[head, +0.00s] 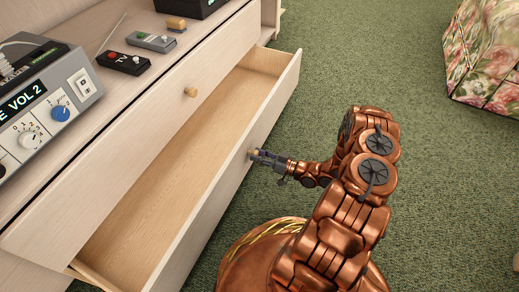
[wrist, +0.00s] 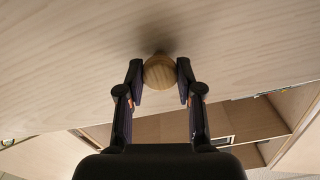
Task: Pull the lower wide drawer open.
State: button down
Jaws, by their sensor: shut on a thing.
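The lower wide drawer (head: 225,172) stands pulled out from the pale wood cabinet in the head view. Its inside shows and looks empty. My gripper (head: 256,155) is at the drawer's front, shut on its round wooden knob (wrist: 159,72). In the wrist view my gripper (wrist: 159,80) has one finger on each side of the knob, and the drawer front (wrist: 70,55) fills the upper part. The upper wide drawer (head: 150,145) is shut, with its own knob (head: 190,92) clear of my gripper.
A floral-covered piece of furniture (head: 490,60) stands at upper right. Green carpet (head: 350,60) lies bare between.

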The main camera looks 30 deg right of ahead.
jog(key=shift+s+d, duration=0.25)
jog(key=shift+s, duration=0.1)
jog(key=c, duration=0.7)
grip_release()
jog(key=shift+c, duration=0.2)
jog(key=shift+s, duration=0.1)
jog(key=v, duration=1.2)
